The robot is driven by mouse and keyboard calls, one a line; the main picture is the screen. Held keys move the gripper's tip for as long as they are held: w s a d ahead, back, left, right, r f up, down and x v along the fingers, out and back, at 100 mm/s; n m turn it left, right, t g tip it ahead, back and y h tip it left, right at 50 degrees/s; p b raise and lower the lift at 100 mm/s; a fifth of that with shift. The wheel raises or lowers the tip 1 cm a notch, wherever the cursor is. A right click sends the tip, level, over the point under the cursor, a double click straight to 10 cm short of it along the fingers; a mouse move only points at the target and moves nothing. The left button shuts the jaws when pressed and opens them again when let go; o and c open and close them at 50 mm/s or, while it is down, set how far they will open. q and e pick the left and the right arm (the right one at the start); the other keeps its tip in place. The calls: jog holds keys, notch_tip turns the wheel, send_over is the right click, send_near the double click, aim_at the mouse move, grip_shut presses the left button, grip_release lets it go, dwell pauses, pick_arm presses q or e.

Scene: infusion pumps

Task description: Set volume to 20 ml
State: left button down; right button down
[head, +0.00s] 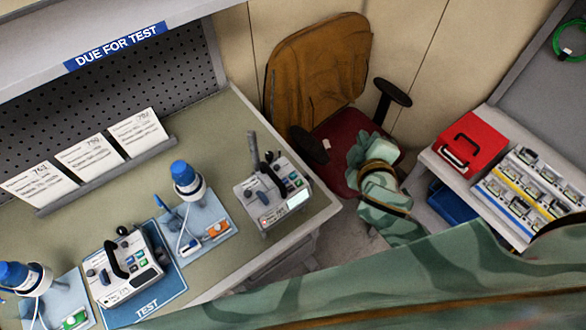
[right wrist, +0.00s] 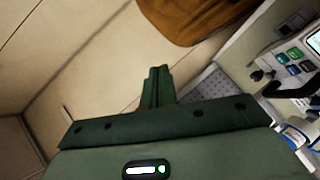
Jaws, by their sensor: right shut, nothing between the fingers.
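One pump (head: 272,192) stands at the right end of the bench, with a small lit screen and small buttons. Another pump (head: 125,265) with a black handle sits on the blue TEST mat (head: 165,300). Their readouts are too small to read. My right gripper (head: 365,145) is off the bench, to the right of the nearer-edge pump and in front of the chair. In the right wrist view its fingers (right wrist: 158,86) are together and empty. A pump (right wrist: 296,62) with coloured buttons shows at that view's right edge, apart from the fingers. My left gripper is out of view.
Blue-capped bottles (head: 186,178) stand on pale blue trays (head: 205,225). Cards (head: 90,157) lean along the back. A chair (head: 320,65) stands beyond the bench. A red box (head: 464,150) and a rack of small items (head: 530,195) are on the right.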

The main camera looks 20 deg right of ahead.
jog(key=w+a+r+n+t+y+p, duration=0.1)
jog(key=w+a+r+n+t+y, duration=0.5)
jog(key=a+r+n+y, duration=0.65)
jog(key=a+f+n+g+y, duration=0.5)
jog(key=a+f+n+g, duration=0.25)
jog(key=n, duration=0.45)
jog(key=w+d+f+n+g+h, duration=0.1)
jog(key=d+f+n+g+h, duration=0.3)
jog(key=f, duration=0.8)
jog(key=d+g+h, duration=0.1)
jog(key=d+g, duration=0.1)
jog(key=d, duration=0.1)
jog(key=shift+d+f+g, duration=0.3)
jog(key=shift+g, duration=0.05)
jog(key=shift+h, duration=0.25)
